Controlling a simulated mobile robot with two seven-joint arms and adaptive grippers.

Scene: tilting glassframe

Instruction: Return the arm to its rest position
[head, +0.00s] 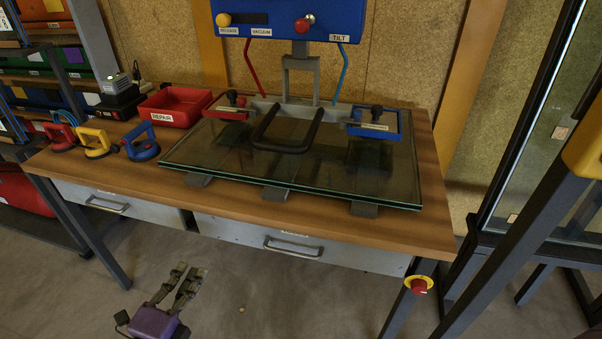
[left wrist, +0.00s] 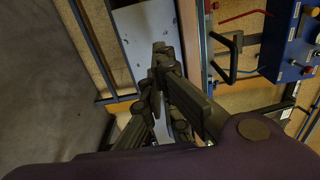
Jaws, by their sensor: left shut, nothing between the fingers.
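My left gripper (head: 189,270) shows at the bottom of the head view, with a purple body and dark fingers. It is in front of the workbench (head: 400,226), over the floor, apart from the bench and empty. In the left wrist view, the fingers of my left gripper (left wrist: 162,56) come together with nothing between them. My right gripper is in neither view.
A glass pane (head: 300,182) lies on the bench under a black-handled lifting frame (head: 285,148). Red, yellow and blue suction cups (head: 97,146) stand at left by a red bin (head: 177,106). A red emergency button (head: 419,286) sits at the front right leg. Floor in front is clear.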

